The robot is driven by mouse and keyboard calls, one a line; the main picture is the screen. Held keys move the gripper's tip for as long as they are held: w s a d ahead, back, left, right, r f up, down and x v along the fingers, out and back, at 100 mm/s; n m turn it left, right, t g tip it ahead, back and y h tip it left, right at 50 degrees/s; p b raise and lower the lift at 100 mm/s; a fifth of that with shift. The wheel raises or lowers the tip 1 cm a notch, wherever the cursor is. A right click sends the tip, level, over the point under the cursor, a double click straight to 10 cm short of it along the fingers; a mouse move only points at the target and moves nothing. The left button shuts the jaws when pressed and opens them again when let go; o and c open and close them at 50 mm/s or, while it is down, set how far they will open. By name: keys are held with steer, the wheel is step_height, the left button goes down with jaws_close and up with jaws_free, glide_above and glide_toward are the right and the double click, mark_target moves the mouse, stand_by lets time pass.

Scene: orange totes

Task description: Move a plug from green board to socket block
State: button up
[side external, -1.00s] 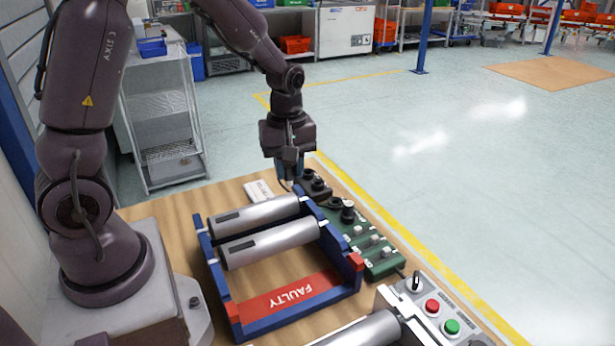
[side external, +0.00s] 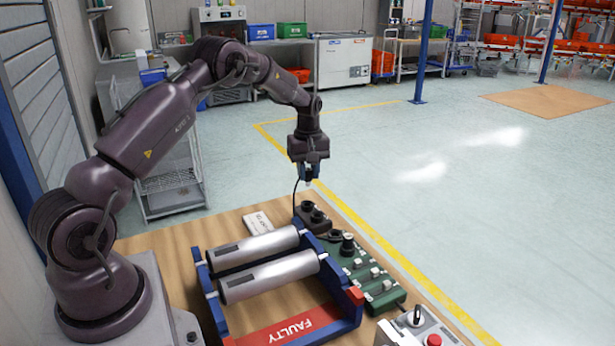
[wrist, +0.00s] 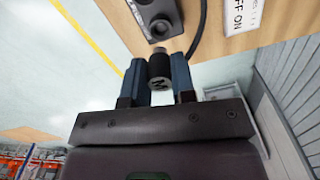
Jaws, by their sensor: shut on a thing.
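My gripper (side external: 308,177) hangs above the far end of the table, over the black socket block (side external: 319,218). In the wrist view, my gripper (wrist: 155,82) is shut on a black plug (wrist: 158,70), held between the two blue fingers. Its silvery end points towards the socket block (wrist: 168,14), with a visible gap between them in that view. The block has round openings on top. The green board (side external: 386,299) lies along the right side of the table and carries a black knob-like part and several pale fittings.
A blue rack (side external: 354,312) with a red FAULTY strip holds silver cylinders (side external: 262,281) close to the board. A white label (side external: 257,223) lies left of the socket block. A black cable (side external: 294,199) hangs beside my gripper. A control box (side external: 402,333) stands at front right.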

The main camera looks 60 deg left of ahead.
steer(key=shift+w+a+f, duration=0.2)
steer(key=shift+a+f, duration=0.2)
steer(key=shift+a, duration=0.2)
steer(key=shift+f, duration=2.35)
steer(key=shift+f, duration=0.15)
steer(key=shift+f, duration=0.7)
steer(key=shift+f, duration=0.25)
steer(key=o, duration=1)
step_height(320, 180, up, 13)
steer(key=shift+f, duration=0.1)
